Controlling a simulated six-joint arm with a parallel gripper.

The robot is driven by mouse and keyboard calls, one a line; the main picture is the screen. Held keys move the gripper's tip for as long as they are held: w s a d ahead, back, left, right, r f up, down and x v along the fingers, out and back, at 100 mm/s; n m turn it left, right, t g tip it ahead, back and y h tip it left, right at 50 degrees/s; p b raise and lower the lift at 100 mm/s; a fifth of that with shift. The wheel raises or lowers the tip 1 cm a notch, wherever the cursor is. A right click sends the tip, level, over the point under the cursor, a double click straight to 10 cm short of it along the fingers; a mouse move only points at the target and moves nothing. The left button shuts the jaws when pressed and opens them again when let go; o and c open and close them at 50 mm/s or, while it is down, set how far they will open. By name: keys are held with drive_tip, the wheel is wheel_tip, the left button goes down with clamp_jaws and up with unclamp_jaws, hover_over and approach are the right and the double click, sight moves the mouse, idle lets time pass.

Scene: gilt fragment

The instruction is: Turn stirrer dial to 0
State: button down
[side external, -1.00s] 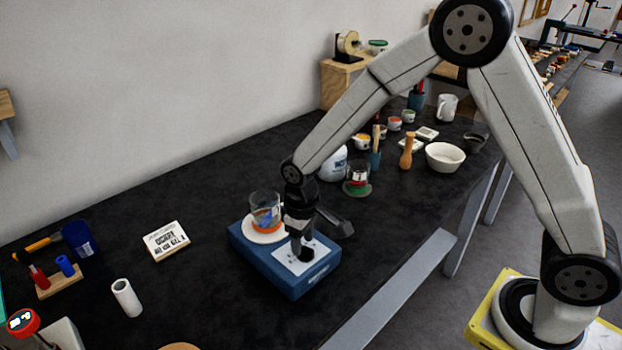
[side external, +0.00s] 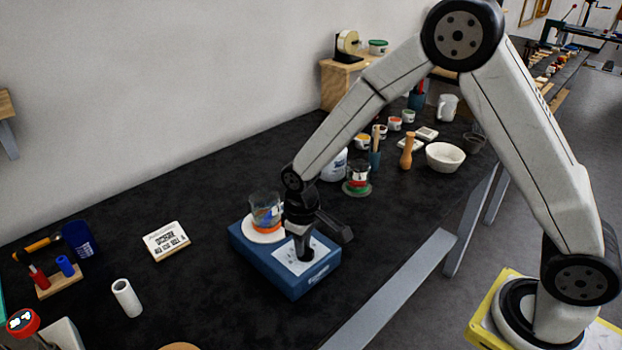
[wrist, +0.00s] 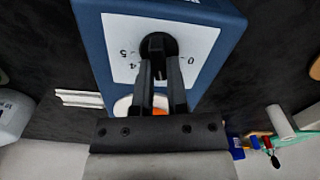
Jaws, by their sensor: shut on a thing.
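The stirrer (side external: 270,272) is a blue box on the black bench, with a white round plate (side external: 250,236) on top. A glass beaker (side external: 262,209) with orange and blue contents stands on the plate. In the wrist view the stirrer's white panel (wrist: 120,55) carries a black dial (wrist: 151,41); marks 0, 4 and 5 show around it. My gripper (wrist: 160,60) points down at the panel, its two fingers shut on the dial. It also shows in the side view (side external: 303,256), where it hides the dial. The dial's pointer setting cannot be read.
A white card (side external: 166,240) lies left of the stirrer, with a white roll (side external: 126,297) in front. A cup with a green base (side external: 357,180), a wooden pestle (side external: 406,152) and a white bowl (side external: 445,156) stand to the right. The bench around the stirrer is mostly clear.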

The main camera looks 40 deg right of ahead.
drive_tip(key=shift+n, duration=0.4)
drive_tip(key=n, duration=0.5)
drive_tip(key=shift+s+a, duration=0.1)
drive_tip(key=shift+a, duration=0.05)
drive_tip(key=n, duration=0.6)
drive_tip(key=shift+s+a, duration=0.1)
drive_tip(key=shift+s, duration=0.05)
drive_tip(key=c, duration=0.6)
unclamp_jaws()
drive_tip(key=shift+c, duration=0.2)
drive_tip(key=shift+r, duration=0.1)
drive_tip(key=shift+r, duration=3.8)
